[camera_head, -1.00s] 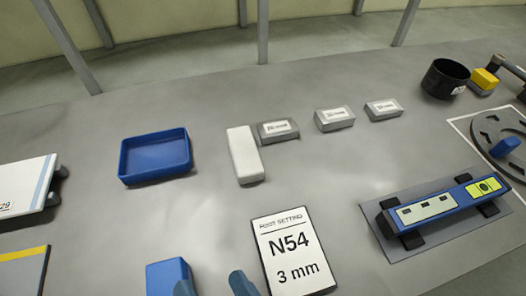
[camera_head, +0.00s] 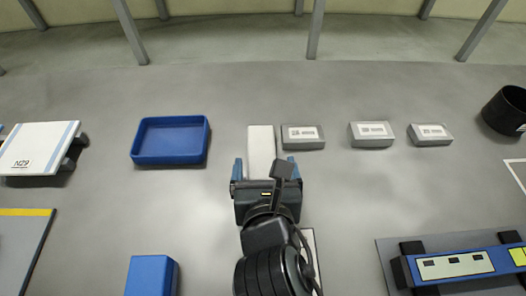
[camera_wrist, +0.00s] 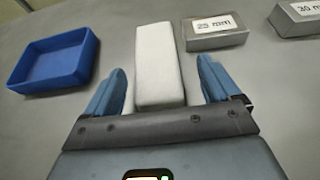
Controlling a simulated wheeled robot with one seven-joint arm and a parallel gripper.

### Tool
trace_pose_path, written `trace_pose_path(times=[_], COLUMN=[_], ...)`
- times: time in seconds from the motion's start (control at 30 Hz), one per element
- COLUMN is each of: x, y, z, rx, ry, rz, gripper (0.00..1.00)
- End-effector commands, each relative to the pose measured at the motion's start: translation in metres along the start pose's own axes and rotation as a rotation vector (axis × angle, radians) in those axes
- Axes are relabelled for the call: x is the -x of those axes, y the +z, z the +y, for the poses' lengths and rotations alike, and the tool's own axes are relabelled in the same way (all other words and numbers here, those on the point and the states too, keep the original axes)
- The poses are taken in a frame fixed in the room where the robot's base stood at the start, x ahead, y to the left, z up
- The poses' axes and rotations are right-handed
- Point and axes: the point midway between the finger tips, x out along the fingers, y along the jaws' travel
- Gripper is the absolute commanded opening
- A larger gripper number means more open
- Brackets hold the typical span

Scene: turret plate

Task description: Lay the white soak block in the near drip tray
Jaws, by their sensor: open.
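The white soak block (camera_head: 261,146) lies on the grey surface, its long side running away from me. It also shows in the wrist view (camera_wrist: 158,62). My gripper (camera_head: 266,166) is open, its blue fingers (camera_wrist: 160,88) on either side of the block's near end, with visible gaps to both sides. I cannot tell how high the fingertips are above the surface. The near end of the block is partly hidden by my gripper in the head view. A blue drip tray (camera_head: 207,150) stands left of the block, empty, and it shows in the wrist view (camera_wrist: 90,70).
Several grey labelled blocks stand in a row right of the soak block, the closest marked 25 mm (camera_wrist: 215,40) almost beside it. A blue block (camera_head: 152,276) stands at front left. A white N29 plate (camera_head: 38,148) is at left, a black cup (camera_head: 507,112) at right.

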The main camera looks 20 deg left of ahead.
Motion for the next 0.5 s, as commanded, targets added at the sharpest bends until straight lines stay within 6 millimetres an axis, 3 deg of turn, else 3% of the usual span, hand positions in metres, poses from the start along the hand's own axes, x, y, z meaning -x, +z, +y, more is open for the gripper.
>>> trace_pose_path(times=[0.3, 0.5], x=[-0.041, -0.045], y=[0.0, 0.0], z=[0.005, 0.005], rx=[0.0, -0.001], ry=[0.001, 0.001], rz=[0.0, -0.001], gripper=[0.89, 0.89])
